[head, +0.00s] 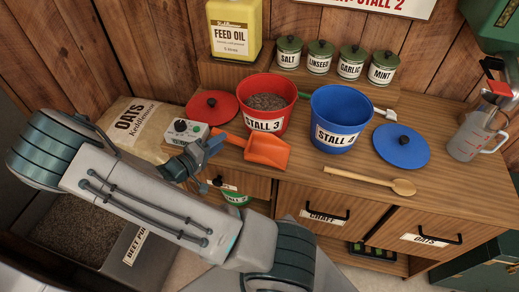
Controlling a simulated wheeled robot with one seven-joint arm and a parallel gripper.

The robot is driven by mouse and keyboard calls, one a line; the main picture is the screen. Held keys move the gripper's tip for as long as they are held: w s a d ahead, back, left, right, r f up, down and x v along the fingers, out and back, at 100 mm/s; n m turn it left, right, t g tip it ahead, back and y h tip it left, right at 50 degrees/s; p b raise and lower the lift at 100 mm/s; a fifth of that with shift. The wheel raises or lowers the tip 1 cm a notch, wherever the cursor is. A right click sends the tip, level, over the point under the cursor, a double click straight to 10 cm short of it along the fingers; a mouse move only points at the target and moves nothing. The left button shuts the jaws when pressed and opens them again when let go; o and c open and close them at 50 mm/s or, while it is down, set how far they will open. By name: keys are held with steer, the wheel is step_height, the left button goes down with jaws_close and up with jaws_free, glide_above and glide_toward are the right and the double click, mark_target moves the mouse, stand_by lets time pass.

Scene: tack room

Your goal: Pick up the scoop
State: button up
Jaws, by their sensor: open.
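The orange scoop (266,151) lies on the wooden counter in front of the red STALL 3 bucket (262,122). Its wide pan faces right and its handle points left, toward my gripper. My gripper (212,146) is open and empty at the left end of the scoop, close to the handle. Part of the handle is hard to see beside the fingers, and I cannot tell whether they touch it. My arm reaches across the lower left of the view.
A red lid (212,104) lies behind. Right are the blue STALL 4 bucket (341,118), blue lid (401,146), wooden spoon (370,181) and measuring jug (468,140).

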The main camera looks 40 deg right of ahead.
mark_target(227, 140)
steer(key=shift+s+p+x, duration=0.1)
steer(key=shift+p+x, duration=0.4)
steer(key=shift+x, duration=0.95)
steer(key=shift+s+p+x, duration=0.15)
steer(key=shift+p+x, duration=0.35)
steer(key=shift+x, duration=0.95)
steer(key=shift+f, duration=0.1)
jaws_close()
